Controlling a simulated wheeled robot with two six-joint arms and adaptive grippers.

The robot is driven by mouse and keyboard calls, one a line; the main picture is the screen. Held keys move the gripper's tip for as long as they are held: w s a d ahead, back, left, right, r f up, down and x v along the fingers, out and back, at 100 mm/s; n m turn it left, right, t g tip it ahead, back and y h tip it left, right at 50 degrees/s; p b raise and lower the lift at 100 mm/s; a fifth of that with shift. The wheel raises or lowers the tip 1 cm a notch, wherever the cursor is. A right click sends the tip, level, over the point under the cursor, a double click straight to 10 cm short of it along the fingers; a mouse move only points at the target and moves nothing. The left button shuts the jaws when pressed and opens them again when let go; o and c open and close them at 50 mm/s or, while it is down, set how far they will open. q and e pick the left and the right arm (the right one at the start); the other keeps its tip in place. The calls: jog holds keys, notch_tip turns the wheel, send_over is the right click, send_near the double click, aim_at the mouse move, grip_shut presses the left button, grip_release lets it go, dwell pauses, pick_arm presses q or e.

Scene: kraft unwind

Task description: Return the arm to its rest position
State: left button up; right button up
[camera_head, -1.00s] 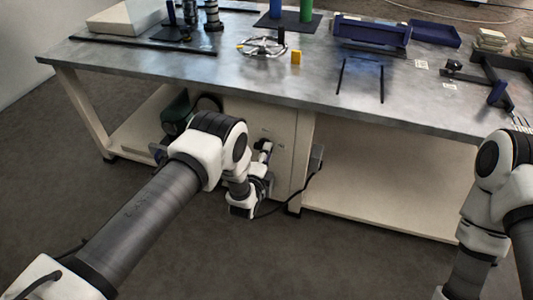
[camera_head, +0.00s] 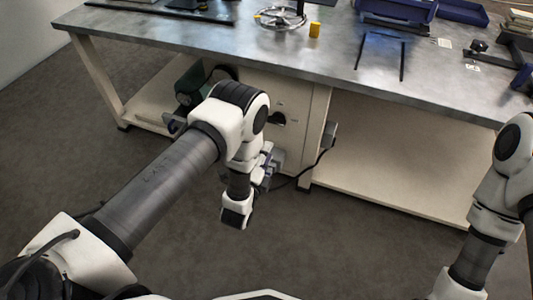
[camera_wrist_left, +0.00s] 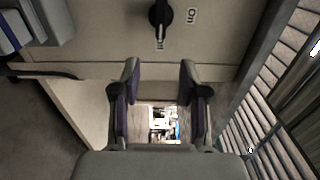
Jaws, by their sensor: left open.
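My left arm reaches in from the left in the head view, with its forearm bent down in front of the bench. My left gripper (camera_head: 268,168) is partly hidden by its own wrist and sits before the pale cabinet under the bench. In the left wrist view the gripper (camera_wrist_left: 159,74) is open, with nothing between its two fingers. Beyond the fingertips is the cabinet panel (camera_wrist_left: 100,40) with a black rotary knob (camera_wrist_left: 161,14) and an "On" label. The knob also shows in the head view (camera_head: 279,119), apart from the gripper. My right arm stands at the right; its gripper is out of frame.
A grey box (camera_head: 329,136) with a cable is on the cabinet's right side. A lower shelf (camera_head: 410,180) is empty. Floor in front is clear.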

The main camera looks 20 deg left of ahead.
dwell(0.4)
pick_arm(q)
jog(key=a+r+n+g+y, duration=0.1)
jog(key=a+r, duration=0.1)
jog(key=a, duration=0.2)
jog(key=s+a+f+n+g, duration=0.3)
jog(key=s+f+n+g, duration=0.3)
jog(key=s, duration=0.4)
jog(key=s+d+f+n+g, duration=0.15)
jog(key=s+n+g, duration=0.4)
jog(key=s, duration=0.55)
jog(key=s+a+f+n+g, duration=0.1)
jog(key=s+f+n+g, duration=0.35)
jog(key=s, duration=0.75)
notch_tip(320, 180, up, 35)
jog(key=n+g+p, duration=0.1)
jog(key=n+p, duration=0.1)
jog(key=p, duration=3.2)
jog(key=shift+w+d, duration=0.2)
jog(key=shift+d, duration=0.05)
